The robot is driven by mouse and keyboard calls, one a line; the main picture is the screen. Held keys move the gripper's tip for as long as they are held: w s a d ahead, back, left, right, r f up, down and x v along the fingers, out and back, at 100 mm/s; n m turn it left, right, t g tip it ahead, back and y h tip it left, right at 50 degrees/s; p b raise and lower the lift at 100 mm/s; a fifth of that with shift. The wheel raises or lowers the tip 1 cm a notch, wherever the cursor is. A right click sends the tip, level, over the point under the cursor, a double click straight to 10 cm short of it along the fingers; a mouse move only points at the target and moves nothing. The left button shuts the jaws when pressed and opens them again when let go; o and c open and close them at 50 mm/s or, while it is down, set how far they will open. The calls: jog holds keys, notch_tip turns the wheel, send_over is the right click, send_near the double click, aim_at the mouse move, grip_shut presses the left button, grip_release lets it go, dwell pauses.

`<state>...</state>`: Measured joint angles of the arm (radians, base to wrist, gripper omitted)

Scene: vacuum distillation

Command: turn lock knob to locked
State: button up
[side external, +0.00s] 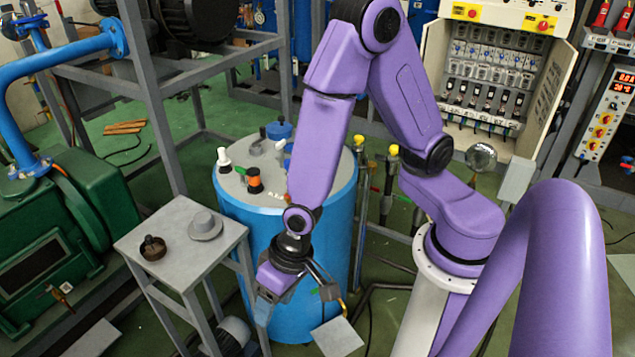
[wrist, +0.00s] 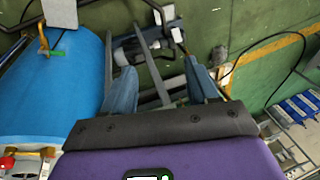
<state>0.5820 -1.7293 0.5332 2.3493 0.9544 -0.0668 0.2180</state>
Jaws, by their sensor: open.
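I cannot tell for sure which part is the lock knob. A small dark brown knob-like part (side external: 152,248) sits on the small grey table in the side external view, beside a grey flanged cap (side external: 205,225). On the lid of the blue tank are an orange and black knob (side external: 254,181) and a white-topped fitting (side external: 223,160). My gripper (side external: 263,308) points down in front of the blue tank, to the right of the small table. In the wrist view its two bluish fingers (wrist: 162,88) are spread apart with nothing between them.
The blue tank (side external: 285,245) stands close behind my gripper and also shows at left in the wrist view (wrist: 62,90). The small grey table (side external: 180,215) is to the left. A green machine (side external: 50,240) with blue pipe is farther left. An electrical cabinet (side external: 490,80) stands behind.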

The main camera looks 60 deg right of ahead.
jog(key=w+d+f+m+t+h, duration=0.4)
jog(key=w+d+f+m+h, duration=0.3)
jog(key=d+f, duration=0.3)
jog(key=s+d+r+m+t+h, duration=0.1)
jog(key=d+r+m+t+h, duration=0.1)
jog(key=d+h, duration=0.45)
jog(key=s+d+r+m+t+h, duration=0.1)
jog(key=d+r+m+t+h, duration=0.2)
jog(key=d, duration=0.6)
jog(key=shift+n+g+h, duration=0.5)
jog(key=shift+n+h, duration=0.1)
jog(key=shift+h, duration=0.05)
jog(key=x, duration=1.7)
jog(key=shift+f, duration=0.2)
jog(key=c, duration=0.9)
